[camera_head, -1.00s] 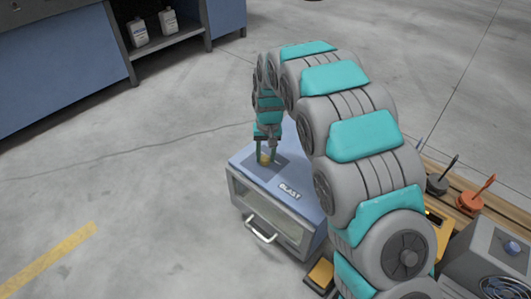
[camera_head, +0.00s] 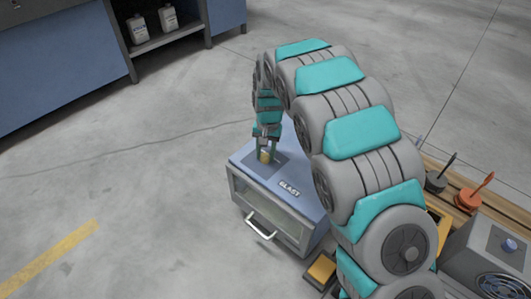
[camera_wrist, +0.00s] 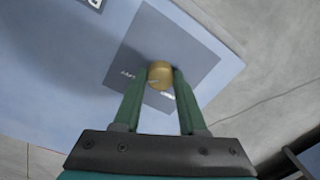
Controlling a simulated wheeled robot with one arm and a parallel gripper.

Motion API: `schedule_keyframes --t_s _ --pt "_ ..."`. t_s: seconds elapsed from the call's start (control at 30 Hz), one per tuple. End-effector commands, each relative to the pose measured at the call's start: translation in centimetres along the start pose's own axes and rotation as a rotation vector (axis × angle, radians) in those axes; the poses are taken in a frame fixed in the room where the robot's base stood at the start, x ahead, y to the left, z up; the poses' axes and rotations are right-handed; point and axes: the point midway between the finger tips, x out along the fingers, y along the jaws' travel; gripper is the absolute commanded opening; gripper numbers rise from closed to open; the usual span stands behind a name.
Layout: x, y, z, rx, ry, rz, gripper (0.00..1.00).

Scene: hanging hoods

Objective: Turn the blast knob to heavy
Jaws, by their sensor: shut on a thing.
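The blast knob (camera_head: 265,156) is a small brass-yellow cylinder on a dark grey panel (camera_head: 285,168) on top of the blue box labelled BLAST. In the wrist view the knob (camera_wrist: 160,74) sits between the fingertips, over the grey panel (camera_wrist: 185,50). My gripper (camera_head: 266,152) reaches down from above, and its green fingers (camera_wrist: 157,82) are closed on the knob's sides. Small white lettering shows on the panel beside the knob, partly hidden by the fingers and too small to read for certain. I cannot tell the knob's setting.
The blue box (camera_head: 312,207) has a front window and a white handle (camera_head: 261,226). A wooden bench (camera_head: 470,215) at the right holds dark and orange tools and a grey unit (camera_head: 490,255). A blue cabinet (camera_head: 60,60) with white bottles stands at the back left. Open floor lies left.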

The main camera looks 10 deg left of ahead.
Motion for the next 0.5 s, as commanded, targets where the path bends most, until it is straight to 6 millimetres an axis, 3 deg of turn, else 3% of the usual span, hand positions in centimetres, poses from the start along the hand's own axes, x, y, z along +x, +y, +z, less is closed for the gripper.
schedule_keyframes --t_s 0.07,0.1,0.33,0.5 --pt "-0.04 -0.06 -0.04 0.001 0.001 -0.002 0.0" --pt "-0.04 -0.06 -0.03 0.0 0.001 -0.001 0.44" --pt "-0.02 -0.03 -0.01 -0.001 0.001 -0.001 0.7" --pt "-0.02 -0.02 -0.01 -0.001 0.001 0.0 0.71"
